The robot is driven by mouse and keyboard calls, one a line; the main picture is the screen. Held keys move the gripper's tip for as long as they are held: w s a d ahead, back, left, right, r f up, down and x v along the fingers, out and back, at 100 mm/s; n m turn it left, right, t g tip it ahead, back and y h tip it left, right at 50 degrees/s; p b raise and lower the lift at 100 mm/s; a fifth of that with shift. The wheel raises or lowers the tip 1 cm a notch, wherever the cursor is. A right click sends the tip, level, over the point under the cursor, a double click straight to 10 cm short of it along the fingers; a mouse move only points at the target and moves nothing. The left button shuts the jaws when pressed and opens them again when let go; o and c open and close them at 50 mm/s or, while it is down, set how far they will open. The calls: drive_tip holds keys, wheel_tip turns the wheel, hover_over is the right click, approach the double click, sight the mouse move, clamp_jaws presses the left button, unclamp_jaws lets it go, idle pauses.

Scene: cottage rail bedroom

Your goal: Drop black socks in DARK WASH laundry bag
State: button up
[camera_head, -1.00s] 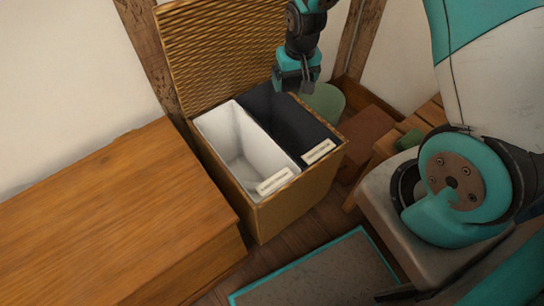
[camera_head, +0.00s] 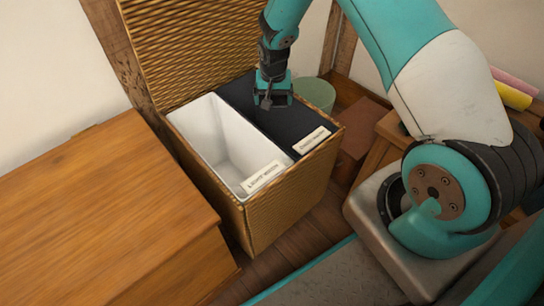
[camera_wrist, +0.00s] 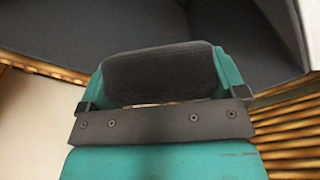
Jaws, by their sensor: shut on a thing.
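My gripper (camera_head: 268,101) is over the far part of the dark laundry bag (camera_head: 290,128), which sits in the right half of an open wicker hamper. The bag has a pale label at its front whose text is too small to read. In the wrist view the black socks (camera_wrist: 160,72) show as a dark rounded fabric bundle held between the teal jaws, with dark bag lining (camera_wrist: 150,22) beyond. In the head view the socks cannot be told apart from the dark gripper and bag.
A white bag (camera_head: 215,130) with a label reading "LIGHT WASH" fills the hamper's left half. The raised wicker lid (camera_head: 190,45) stands behind. A wooden chest (camera_head: 100,215) is at left, and a green bin (camera_head: 315,93) stands behind the hamper's right side.

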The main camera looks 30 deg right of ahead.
drive_tip(key=shift+f+b, duration=0.4)
drive_tip(key=shift+f, duration=0.4)
drive_tip(key=o, duration=0.6)
drive_tip(key=r+p, duration=0.2)
drive_tip(key=r, duration=0.3)
drive_tip(key=s+a+r+p, duration=0.1)
drive_tip(key=r+p, duration=0.1)
drive_tip(key=r, duration=0.4)
drive_tip(key=s+r+p, duration=0.1)
drive_tip(key=r+p, duration=0.1)
drive_tip(key=r, duration=0.4)
drive_tip(key=shift+s+a+r, duration=0.15)
